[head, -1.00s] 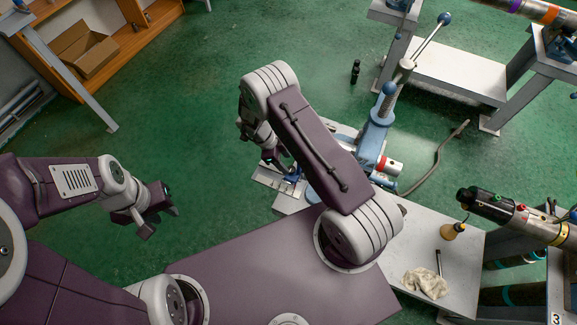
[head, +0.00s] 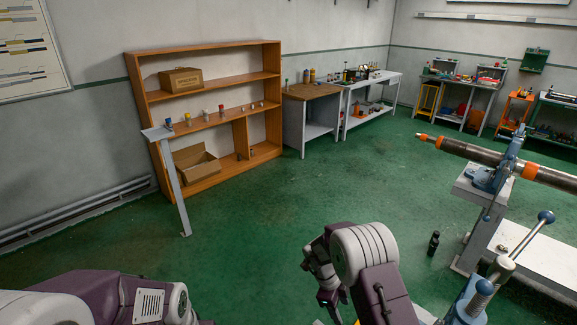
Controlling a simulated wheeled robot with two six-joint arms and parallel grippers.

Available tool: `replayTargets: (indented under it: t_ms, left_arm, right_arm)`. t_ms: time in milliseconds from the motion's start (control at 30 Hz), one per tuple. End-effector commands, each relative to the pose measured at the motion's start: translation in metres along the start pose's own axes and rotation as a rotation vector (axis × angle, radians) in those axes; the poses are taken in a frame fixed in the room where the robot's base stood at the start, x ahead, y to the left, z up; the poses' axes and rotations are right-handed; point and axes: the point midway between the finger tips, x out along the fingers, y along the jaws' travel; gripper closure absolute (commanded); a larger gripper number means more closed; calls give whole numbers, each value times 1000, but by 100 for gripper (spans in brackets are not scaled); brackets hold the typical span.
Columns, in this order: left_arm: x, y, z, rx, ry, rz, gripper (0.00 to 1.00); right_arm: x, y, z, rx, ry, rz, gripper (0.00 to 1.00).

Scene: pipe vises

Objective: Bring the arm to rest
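My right arm reaches in at the bottom centre of the head view, bent at the elbow with its wrist hanging down. My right gripper (head: 328,299) is at the wrist's lower end near the bottom edge; its fingers are too small and hidden to tell their state. My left arm lies along the bottom left, and its gripper is below the frame. A blue pipe vise (head: 468,304) with a long ball-ended lever (head: 524,243) stands right of my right arm, cut off by the bottom edge.
A dark pipe with orange bands (head: 470,151) rests in a blue vise (head: 490,177) on a grey stand. A black bottle (head: 433,243) stands on the green floor (head: 250,240). A wooden shelf (head: 200,58) and workbenches (head: 370,78) line the walls. The middle floor is clear.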

Motion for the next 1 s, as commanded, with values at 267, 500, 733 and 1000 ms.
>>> replayTargets:
  t_ms: [267,500,733,1000]
  left_arm:
    - [19,0,2,0,0,0,69]
    - [27,0,3,0,0,0,69]
    - [28,-1,3,0,0,0,69]
    - [28,0,3,0,0,0,69]
  right_arm:
    - [-105,-102,-84,-291,17,-535,48]
    - [-173,-83,-65,-945,-44,-931,48]
    - [-120,61,-59,-1726,-164,-767,48]
    - [-72,138,-106,-2036,-231,-410,48]
